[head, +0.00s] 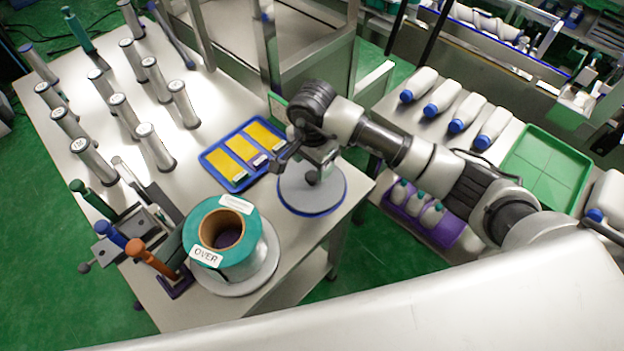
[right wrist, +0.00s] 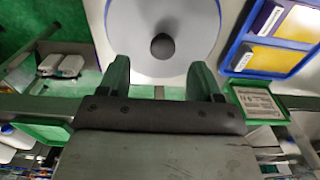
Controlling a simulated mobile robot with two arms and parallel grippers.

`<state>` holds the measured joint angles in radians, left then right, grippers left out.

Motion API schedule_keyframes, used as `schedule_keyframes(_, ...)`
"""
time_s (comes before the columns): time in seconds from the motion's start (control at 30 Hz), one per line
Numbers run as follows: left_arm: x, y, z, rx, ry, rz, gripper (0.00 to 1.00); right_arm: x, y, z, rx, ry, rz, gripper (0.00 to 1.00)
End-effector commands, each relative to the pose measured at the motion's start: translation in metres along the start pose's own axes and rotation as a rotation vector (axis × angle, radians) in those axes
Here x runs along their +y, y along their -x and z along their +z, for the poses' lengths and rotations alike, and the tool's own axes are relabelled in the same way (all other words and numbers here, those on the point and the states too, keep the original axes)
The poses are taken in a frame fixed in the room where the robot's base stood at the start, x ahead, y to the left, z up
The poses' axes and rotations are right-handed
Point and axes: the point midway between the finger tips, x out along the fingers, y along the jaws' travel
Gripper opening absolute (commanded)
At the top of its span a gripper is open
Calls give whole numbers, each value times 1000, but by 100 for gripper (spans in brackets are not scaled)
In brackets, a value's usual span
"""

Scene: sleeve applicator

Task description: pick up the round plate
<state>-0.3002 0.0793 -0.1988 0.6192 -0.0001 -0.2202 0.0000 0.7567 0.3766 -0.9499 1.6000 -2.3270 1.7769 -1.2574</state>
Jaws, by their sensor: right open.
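The round plate (head: 325,199) is a grey disc with a blue rim and a dark central knob. It lies flat near the right edge of the white table. In the right wrist view the plate (right wrist: 190,35) fills the top middle, with its knob (right wrist: 162,47) just beyond the fingertips. My right gripper (head: 302,163) is above the plate and partly hides it in the head view. In the right wrist view the gripper (right wrist: 160,78) has its two fingers wide apart with nothing between them. My left gripper is not in view.
A teal-ended roll (head: 246,259) labelled OVER stands on another grey disc to the left. A blue tray (head: 213,157) with yellow cards lies close behind the plate. Several metal cylinders (head: 157,147) stand at the left. Bottles (head: 495,128) and a green tray (head: 547,165) are at the right.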

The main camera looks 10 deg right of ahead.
Motion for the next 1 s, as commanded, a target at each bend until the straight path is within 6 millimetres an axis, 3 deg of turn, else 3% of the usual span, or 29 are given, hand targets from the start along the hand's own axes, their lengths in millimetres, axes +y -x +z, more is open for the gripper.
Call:
schedule_keyframes(0.23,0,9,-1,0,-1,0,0,-1,-19,1,-5,0,2,65)
schedule_keyframes(0.5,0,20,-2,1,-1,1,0,-4,-57,-2,-4,0,0,65)
schedule_keyframes(0.8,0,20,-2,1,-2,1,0,-4,-63,-3,-3,1,-3,65)
schedule_keyframes(1.0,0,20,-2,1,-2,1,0,-4,-63,-3,-3,1,-3,34)
